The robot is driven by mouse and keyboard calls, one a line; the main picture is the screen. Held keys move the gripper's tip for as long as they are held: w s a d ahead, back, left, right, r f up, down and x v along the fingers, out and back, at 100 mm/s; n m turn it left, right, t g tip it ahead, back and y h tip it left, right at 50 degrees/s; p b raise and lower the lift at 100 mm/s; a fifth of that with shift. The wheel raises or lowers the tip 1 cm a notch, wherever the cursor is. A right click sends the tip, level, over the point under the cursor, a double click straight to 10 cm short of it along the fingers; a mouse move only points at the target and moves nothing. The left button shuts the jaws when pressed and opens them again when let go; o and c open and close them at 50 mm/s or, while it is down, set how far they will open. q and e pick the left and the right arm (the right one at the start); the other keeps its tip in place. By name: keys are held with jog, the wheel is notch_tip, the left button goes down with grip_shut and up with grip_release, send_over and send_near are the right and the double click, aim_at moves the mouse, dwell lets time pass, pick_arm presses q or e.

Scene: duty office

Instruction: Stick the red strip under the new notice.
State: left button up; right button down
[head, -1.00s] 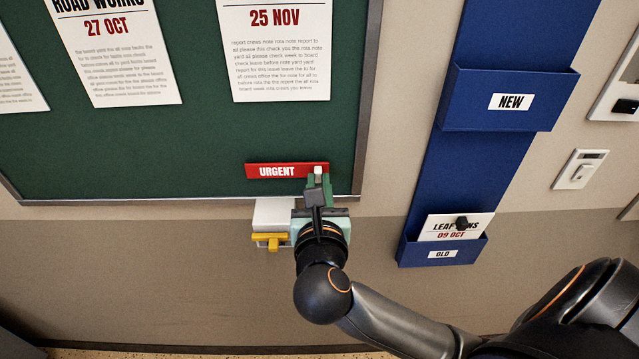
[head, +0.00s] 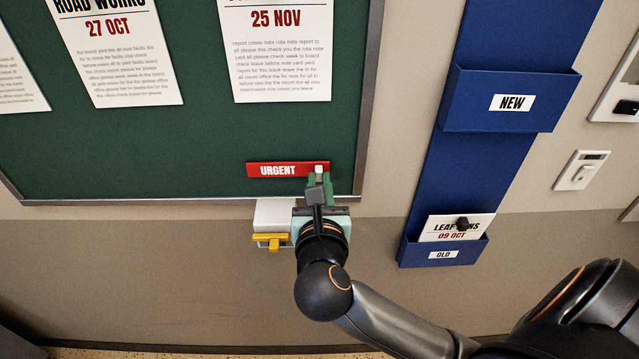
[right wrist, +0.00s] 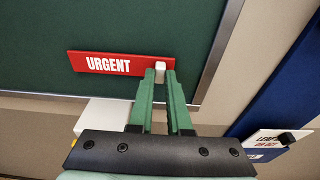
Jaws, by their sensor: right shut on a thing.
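The red strip (head: 270,170), marked URGENT, is in front of the lower right part of the green board (head: 200,150). It also shows in the right wrist view (right wrist: 115,64). My right gripper (head: 319,172) is shut on the white tab at the strip's right end; its green fingers show in the wrist view (right wrist: 162,76). I cannot tell whether the strip touches the board. The notice dated 25 NOV (head: 275,60) hangs above the strip, with bare green between them. Its heading is cut off at the top. My left gripper is not in view.
The ROAD WORKS notice (head: 117,60) hangs to the left. A white box with a yellow part (head: 270,240) sits below the board's frame. A blue rack (head: 470,165) at right has a NEW pocket and an OLD pocket holding a leaflet (head: 450,228). Switches are at far right.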

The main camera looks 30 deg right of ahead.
jog(key=c, duration=0.8)
grip_release()
